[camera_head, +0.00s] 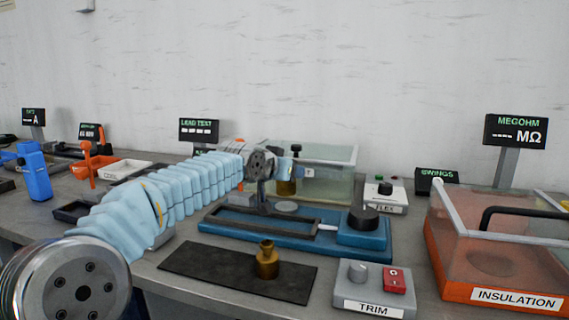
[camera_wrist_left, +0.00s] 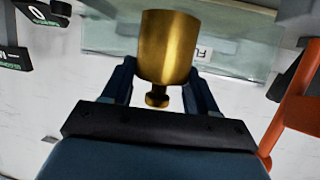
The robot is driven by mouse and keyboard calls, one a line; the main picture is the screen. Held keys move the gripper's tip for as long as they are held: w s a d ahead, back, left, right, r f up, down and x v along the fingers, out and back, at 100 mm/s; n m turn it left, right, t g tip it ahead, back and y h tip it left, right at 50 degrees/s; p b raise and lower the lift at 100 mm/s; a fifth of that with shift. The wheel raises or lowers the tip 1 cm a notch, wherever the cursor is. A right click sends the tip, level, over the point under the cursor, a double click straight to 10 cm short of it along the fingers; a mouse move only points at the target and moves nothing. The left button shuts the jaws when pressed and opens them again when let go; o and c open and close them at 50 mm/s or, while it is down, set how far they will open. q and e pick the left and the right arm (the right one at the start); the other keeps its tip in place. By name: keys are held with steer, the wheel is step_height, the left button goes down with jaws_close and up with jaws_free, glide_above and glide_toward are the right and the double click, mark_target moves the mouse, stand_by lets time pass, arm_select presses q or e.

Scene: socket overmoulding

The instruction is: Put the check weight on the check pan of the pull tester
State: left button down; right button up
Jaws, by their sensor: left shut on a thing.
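My left gripper (camera_head: 289,169) is shut on a brass weight (camera_head: 286,187), which hangs upright above the blue-based pull tester (camera_head: 345,251). In the left wrist view the weight (camera_wrist_left: 165,47) shows its wide body and small knob, with the dark blue fingers (camera_wrist_left: 157,92) on both sides of its neck. A small grey round disc (camera_head: 287,206), which looks like the check pan, lies just below the weight, with a gap between them. A second brass weight (camera_head: 267,262) stands on the dark mat (camera_head: 205,266) in front. My right gripper is not in view.
A clear tank (camera_head: 340,160) stands behind the tester. A black knob (camera_head: 363,217) rises at the tester's right end. The TRIM box (camera_head: 372,300) is in front, the FLEX box (camera_head: 385,205) behind, and the orange INSULATION tank (camera_head: 480,292) at right.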

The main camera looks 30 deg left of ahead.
mark_target(281, 183)
arm_select(q)
steer(key=shift+w+a+f, duration=0.1)
steer(key=shift+w+f, duration=0.05)
steer(key=shift+f, duration=0.75)
steer(key=shift+w+a+f, duration=0.1)
steer(key=shift+w+f, duration=0.05)
steer(key=shift+f, duration=0.75)
steer(key=shift+f+b, duration=0.2)
steer(key=shift+b, duration=0.2)
steer(key=shift+c, duration=1.5)
jaws_free()
steer(key=shift+d, duration=0.1)
steer(key=shift+r, duration=0.15)
steer(key=shift+s, duration=0.35)
steer(key=a+b+v, duration=0.1)
steer(key=v, duration=1)
steer(key=shift+d, duration=0.5)
